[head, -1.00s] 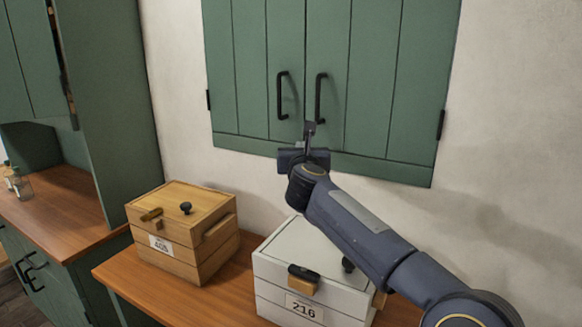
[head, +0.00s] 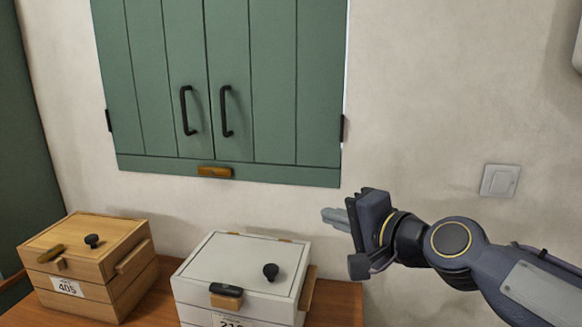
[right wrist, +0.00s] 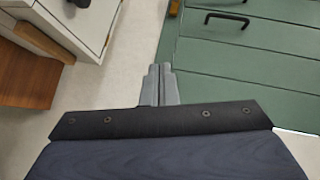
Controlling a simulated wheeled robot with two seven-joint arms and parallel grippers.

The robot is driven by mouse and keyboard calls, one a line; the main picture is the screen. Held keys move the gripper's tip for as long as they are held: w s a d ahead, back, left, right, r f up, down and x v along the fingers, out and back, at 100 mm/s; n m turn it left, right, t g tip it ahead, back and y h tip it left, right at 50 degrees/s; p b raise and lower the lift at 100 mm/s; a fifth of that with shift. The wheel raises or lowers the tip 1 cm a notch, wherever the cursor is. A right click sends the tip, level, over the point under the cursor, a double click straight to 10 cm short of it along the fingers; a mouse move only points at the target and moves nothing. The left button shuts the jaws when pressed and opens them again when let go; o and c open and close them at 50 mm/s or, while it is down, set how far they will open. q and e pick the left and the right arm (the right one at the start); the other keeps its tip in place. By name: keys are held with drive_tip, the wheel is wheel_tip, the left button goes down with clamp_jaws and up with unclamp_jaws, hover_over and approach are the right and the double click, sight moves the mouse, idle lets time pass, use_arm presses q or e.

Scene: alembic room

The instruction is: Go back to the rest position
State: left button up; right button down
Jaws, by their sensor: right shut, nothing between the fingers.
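My right gripper (head: 336,218) is in front of the pale wall, right of and below the green wall cabinet and above the right end of the wooden counter. Its fingers are shut with nothing between them; they also show shut in the right wrist view (right wrist: 159,84). It is apart from the cabinet and the boxes. My left gripper is in neither current view.
The green cabinet (head: 150,80) has two black handles and a wooden latch (head: 214,171) at its bottom edge. A wooden box (head: 110,285) and a white box (head: 235,255) stand on the counter (head: 345,300). A light switch (head: 500,181) is on the wall.

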drive_tip(key=s+d+f+n+g+h, duration=0.2)
drive_tip(key=s+d+f, duration=0.4)
drive_tip(key=s+f, duration=0.6)
drive_tip(key=s+d+f+n+g+h, duration=0.3)
drive_tip(key=s+d+f, duration=0.4)
drive_tip(key=s+f, duration=0.4)
drive_tip(key=shift+s+d+f+n+g+p, duration=0.2)
drive_tip(key=shift+s+f+n+g+p, duration=0.2)
drive_tip(key=shift+s+n+g, duration=0.6)
drive_tip(key=shift+w+r, duration=0.1)
drive_tip(key=shift+w, duration=0.1)
